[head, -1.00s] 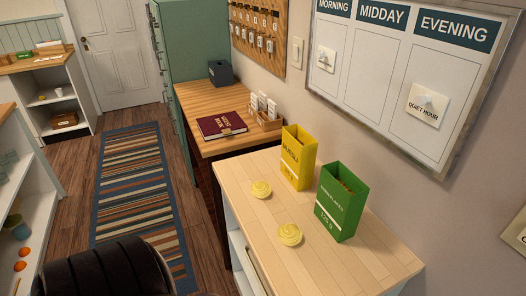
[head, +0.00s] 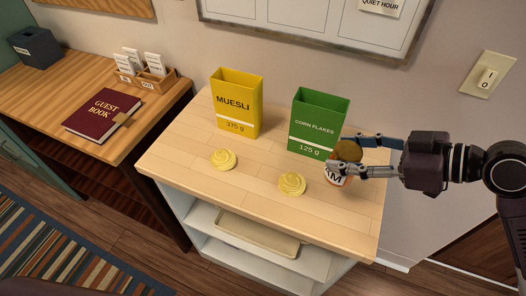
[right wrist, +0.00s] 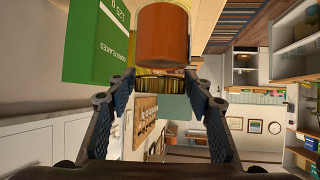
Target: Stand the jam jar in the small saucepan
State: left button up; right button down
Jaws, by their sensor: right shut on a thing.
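The jam jar (head: 336,180) has a brown lid and a red and white label ending in "AM". It is roughly upright at the right of the light wood counter top, in front of the corn flakes box. My right gripper (head: 347,156) reaches in from the right and is shut on the jar near its lid. I cannot tell if its base touches the counter. In the right wrist view, the orange-brown jar body (right wrist: 163,35) and gold lid show between and beyond the fingers (right wrist: 163,88). I see no saucepan. My left gripper is not in view.
On the counter (head: 245,185) stand a yellow muesli box (head: 236,105) and a green corn flakes box (head: 317,124). Two pale yellow swirled things (head: 223,159) (head: 292,184) lie in front. A tray (head: 255,234) sits on the shelf below. A desk with a guest book (head: 102,113) adjoins left.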

jog(key=r, duration=0.2)
jog(key=w+r, duration=0.1)
jog(key=r, duration=0.1)
jog(key=w+r+b, duration=0.1)
jog(key=r, duration=0.1)
jog(key=shift+w+a, duration=0.1)
jog(key=shift+a, duration=0.3)
jog(key=r, duration=0.1)
jog(key=w+r, duration=0.1)
jog(key=r, duration=0.1)
jog(key=shift+a+r, duration=0.1)
jog(key=shift+a, duration=0.1)
notch_tip(320, 180, down, 14)
jog(key=shift+d+f, duration=0.1)
jog(key=shift+f, duration=0.15)
notch_tip(320, 180, down, 4)
jog(key=shift+f, duration=0.25)
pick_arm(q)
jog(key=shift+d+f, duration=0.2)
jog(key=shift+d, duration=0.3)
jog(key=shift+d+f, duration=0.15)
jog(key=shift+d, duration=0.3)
pick_arm(e)
jog(key=shift+f, duration=0.2)
